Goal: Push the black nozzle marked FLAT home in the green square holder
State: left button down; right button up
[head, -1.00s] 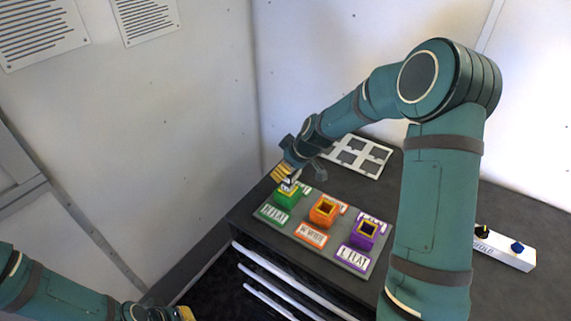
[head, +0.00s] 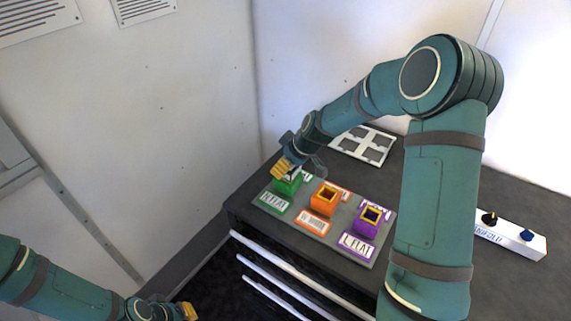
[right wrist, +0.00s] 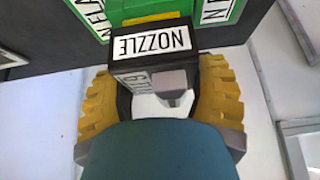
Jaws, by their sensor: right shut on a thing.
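The black nozzle (right wrist: 155,45) has a white NOZZLE label; a second label on it is partly hidden and hard to read. My right gripper (right wrist: 163,95) is shut on it, with a yellow ribbed finger on each side. The green square holder (head: 287,186) is at the left end of the grey plate, and also fills the top of the right wrist view (right wrist: 180,8). The nozzle's far end meets the holder's yellow rim; how deep it sits is hidden. In the head view my right gripper (head: 282,169) is right above the holder. My left gripper (head: 188,312) is at the bottom edge, its fingers unclear.
An orange holder (head: 325,200) and a purple holder (head: 371,217), both with open square tops, stand to the right on the grey plate (head: 338,240). A white tray with square slots (head: 362,147) lies behind. A white box with knobs (head: 512,238) is at the right.

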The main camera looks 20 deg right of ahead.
jog(key=shift+b, duration=0.3)
dwell(0.7)
jog(key=shift+f+b, duration=0.5)
jog(key=shift+b, duration=0.05)
jog(key=o, duration=1.3)
jog(key=shift+o, duration=0.3)
jog(key=shift+r, duration=0.15)
jog(key=shift+r+p, duration=1.45)
jog(key=shift+r, duration=1.5)
